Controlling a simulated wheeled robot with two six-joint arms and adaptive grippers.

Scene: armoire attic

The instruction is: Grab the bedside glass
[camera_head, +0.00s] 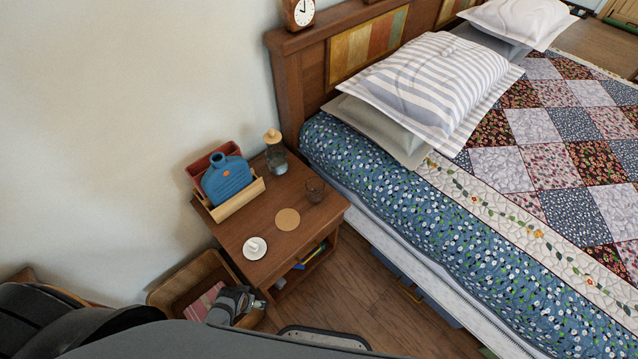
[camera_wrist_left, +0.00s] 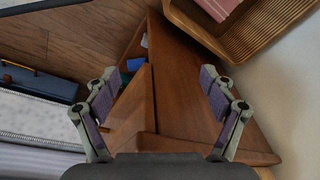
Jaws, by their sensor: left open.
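A small clear glass (camera_head: 315,190) stands upright on the wooden nightstand (camera_head: 240,237), near its right edge beside the bed. A round cork-coloured coaster (camera_head: 287,219) lies in front of it and to its left. My left gripper (camera_head: 256,302) is low, in front of the nightstand by the basket, well apart from the glass. In the left wrist view the left gripper (camera_wrist_left: 158,105) is open and empty, facing the nightstand's wooden side (camera_wrist_left: 185,95). The glass does not show in the left wrist view. My right gripper is not in view.
On the nightstand also stand a corked bottle (camera_head: 277,160), a wooden holder (camera_head: 238,200) with a blue hot-water bottle (camera_head: 226,180), and a white dish (camera_head: 255,248). A basket (camera_head: 178,292) stands on the floor. The quilted bed (camera_head: 400,210) is close on the right.

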